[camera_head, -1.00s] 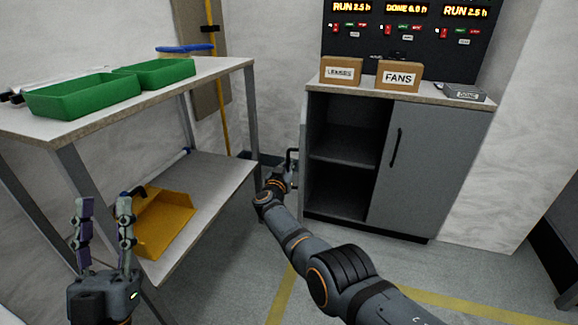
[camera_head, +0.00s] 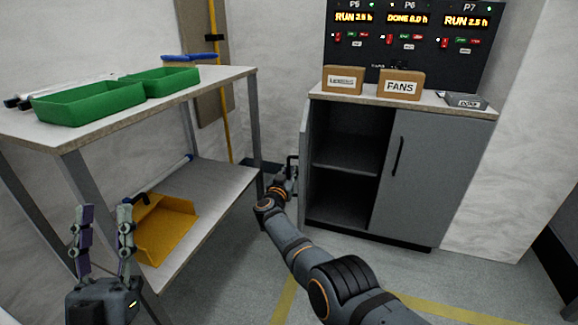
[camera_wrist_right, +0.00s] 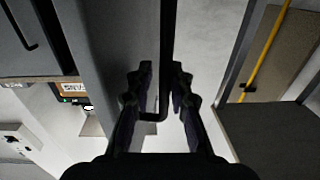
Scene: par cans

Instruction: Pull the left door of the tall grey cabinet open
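The grey cabinet (camera_head: 372,230) stands at centre right in the head view. Its left door (camera_head: 305,140) stands swung out and shows nearly edge-on, with the dark shelves inside exposed. Its right door (camera_head: 420,175) is closed. My right gripper (camera_head: 290,178) is at the outer side of the left door, small and partly hidden by its arm. In the right wrist view, the left door (camera_wrist_right: 100,50) is a grey panel, and its black bar handle (camera_wrist_right: 167,40) runs between the fingers of my right gripper (camera_wrist_right: 160,78), with a gap showing beside it. My left gripper (camera_head: 103,215) is open and empty.
A shelf table (camera_head: 100,125) on the left carries green trays (camera_head: 90,101) and, lower, a yellow dustpan (camera_head: 165,228). It stands close to my right gripper. Boxes (camera_head: 400,84) sit on the cabinet top. The floor before the cabinet is clear.

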